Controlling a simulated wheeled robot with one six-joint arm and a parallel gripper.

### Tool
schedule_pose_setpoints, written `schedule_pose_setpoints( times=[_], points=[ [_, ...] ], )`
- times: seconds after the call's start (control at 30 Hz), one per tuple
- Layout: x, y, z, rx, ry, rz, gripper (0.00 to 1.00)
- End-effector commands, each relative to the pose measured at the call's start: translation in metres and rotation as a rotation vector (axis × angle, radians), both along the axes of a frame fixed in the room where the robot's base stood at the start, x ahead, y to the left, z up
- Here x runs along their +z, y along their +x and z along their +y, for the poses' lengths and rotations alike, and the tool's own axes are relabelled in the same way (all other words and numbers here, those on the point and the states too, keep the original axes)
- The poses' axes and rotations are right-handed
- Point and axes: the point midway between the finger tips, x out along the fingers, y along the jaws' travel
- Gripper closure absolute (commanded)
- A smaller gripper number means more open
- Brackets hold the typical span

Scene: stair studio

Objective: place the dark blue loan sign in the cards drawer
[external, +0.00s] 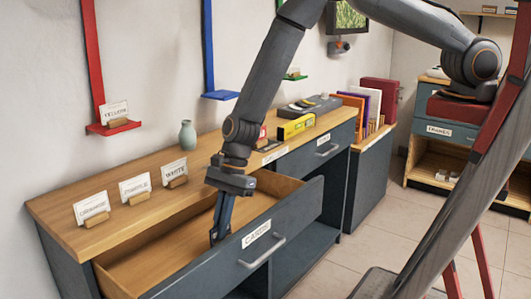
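The drawer labelled CARDS (300,219) is pulled out from the dark blue-grey counter, and the visible part of its wooden floor looks bare. My gripper (218,236) points down inside the drawer, near its front panel. Its fingers are dark with a bluish edge, and I cannot tell whether they are open or hold something thin. I cannot make out the dark blue loan sign; it may be hidden by the fingers or the arm. White signs on wooden holders stand on the counter top: ORANGE (91,208), PURPLE (134,187) and WHITE (175,171).
A YELLOW sign (114,112) stands on a red wall shelf (113,128). A pale green vase (187,135) stands at the counter's back. A yellow level (296,127) lies farther right. A second, closed drawer (325,149) is beyond the open one.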

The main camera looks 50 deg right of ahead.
Motion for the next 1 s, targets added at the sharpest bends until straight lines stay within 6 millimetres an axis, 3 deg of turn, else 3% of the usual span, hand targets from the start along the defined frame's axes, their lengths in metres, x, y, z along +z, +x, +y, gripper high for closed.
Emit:
schedule_pose_setpoints(
  times=[0.2, 0.6, 0.73, 1.0],
  points=[
    [-0.021, 0.0, 0.0, 0.0, 0.0, -0.001, 1.0],
    [-0.026, 0.0, 0.0, 0.0, 0.0, 0.0, 1.0],
    [-0.025, 0.0, 0.0, 0.0, 0.0, 0.0, 0.77],
    [-0.025, 0.0, 0.0, 0.0, 0.0, 0.0, 0.77]
  ],
)
